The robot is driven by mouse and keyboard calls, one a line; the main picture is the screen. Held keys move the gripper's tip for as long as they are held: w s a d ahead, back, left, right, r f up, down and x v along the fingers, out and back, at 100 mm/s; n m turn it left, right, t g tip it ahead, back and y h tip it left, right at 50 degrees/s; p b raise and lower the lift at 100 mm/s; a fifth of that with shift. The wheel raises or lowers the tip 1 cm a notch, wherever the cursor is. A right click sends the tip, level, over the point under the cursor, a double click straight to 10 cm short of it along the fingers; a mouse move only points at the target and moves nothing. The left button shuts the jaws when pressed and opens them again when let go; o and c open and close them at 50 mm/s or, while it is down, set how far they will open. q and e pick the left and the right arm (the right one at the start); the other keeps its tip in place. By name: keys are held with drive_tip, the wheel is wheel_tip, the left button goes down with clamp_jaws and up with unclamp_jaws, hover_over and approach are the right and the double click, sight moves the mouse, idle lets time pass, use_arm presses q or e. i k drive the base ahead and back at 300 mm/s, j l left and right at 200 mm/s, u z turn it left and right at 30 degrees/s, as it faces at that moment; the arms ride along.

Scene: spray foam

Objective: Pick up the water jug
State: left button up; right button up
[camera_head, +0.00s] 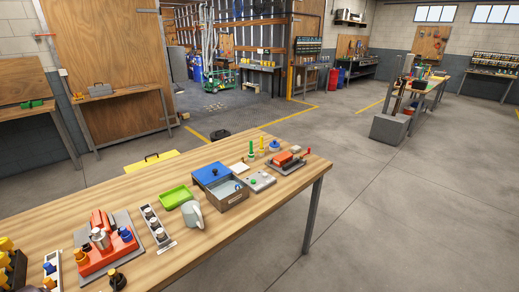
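A pale grey-green jug (193,214) stands on the wooden table (255,200), near the middle of its front part. It looks upright, with its handle side hard to make out at this size. It stands just in front of a green tray (177,196) and to the left of an open box with a blue lid (211,173). Neither of my grippers shows in the head view, and nothing is seen touching the jug.
A metal strip with several round knobs (157,230) lies left of the jug. A grey-and-red fixture (103,248) stands further left. Flat panels (260,181) and small upright items lie at the table's right end. Open concrete floor (400,215) stretches to the right.

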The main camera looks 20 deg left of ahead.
sight(189, 202)
drive_tip(key=u, duration=1.25)
